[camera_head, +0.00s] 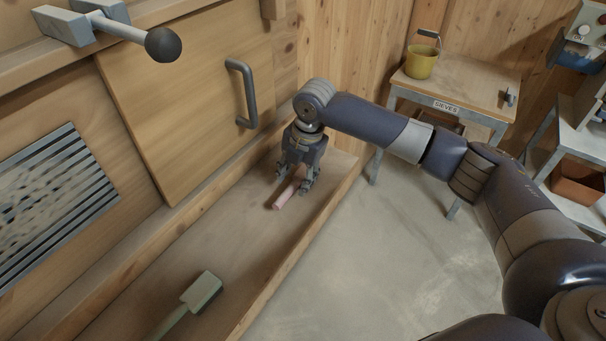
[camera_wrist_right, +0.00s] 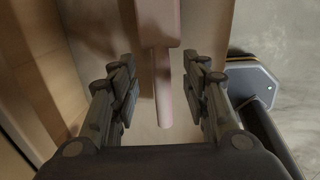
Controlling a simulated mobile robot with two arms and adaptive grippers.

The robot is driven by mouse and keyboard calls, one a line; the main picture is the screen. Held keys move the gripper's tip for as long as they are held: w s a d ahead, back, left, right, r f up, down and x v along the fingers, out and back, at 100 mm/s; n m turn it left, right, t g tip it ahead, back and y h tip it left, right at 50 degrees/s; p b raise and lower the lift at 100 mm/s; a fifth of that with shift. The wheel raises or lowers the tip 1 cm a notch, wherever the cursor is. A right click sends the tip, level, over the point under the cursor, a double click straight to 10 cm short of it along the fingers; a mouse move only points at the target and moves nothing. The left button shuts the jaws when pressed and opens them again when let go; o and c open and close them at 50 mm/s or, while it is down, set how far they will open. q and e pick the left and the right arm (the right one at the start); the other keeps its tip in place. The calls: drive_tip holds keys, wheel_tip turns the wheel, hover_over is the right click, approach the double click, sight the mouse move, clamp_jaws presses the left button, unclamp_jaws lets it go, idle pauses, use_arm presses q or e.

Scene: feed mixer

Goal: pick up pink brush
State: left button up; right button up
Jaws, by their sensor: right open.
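The pink brush (camera_head: 286,193) lies in the wooden trough under my right gripper (camera_head: 296,180). In the right wrist view the brush (camera_wrist_right: 163,85) shows a thin handle and a wider head at the top edge. The right gripper (camera_wrist_right: 163,100) is open, with its fingers apart on either side of the handle. In the head view the gripper hides part of the brush. My left gripper is not in view.
A green brush (camera_head: 202,291) lies nearer in the trough (camera_head: 225,240). A wooden panel with a grey handle (camera_head: 242,94) rises behind it. A table (camera_head: 462,82) with a yellow pot (camera_head: 422,62) stands at the back right. The floor (camera_head: 400,260) beside the trough is clear.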

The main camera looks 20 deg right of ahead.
sight(295, 183)
drive_tip(key=f, duration=0.1)
drive_tip(key=f+p, duration=0.1)
drive_tip(key=f, duration=0.1)
drive_tip(key=shift+w+a+f, duration=0.15)
drive_tip(key=shift+w, duration=0.05)
drive_tip(key=shift+f, duration=0.2)
clamp_jaws()
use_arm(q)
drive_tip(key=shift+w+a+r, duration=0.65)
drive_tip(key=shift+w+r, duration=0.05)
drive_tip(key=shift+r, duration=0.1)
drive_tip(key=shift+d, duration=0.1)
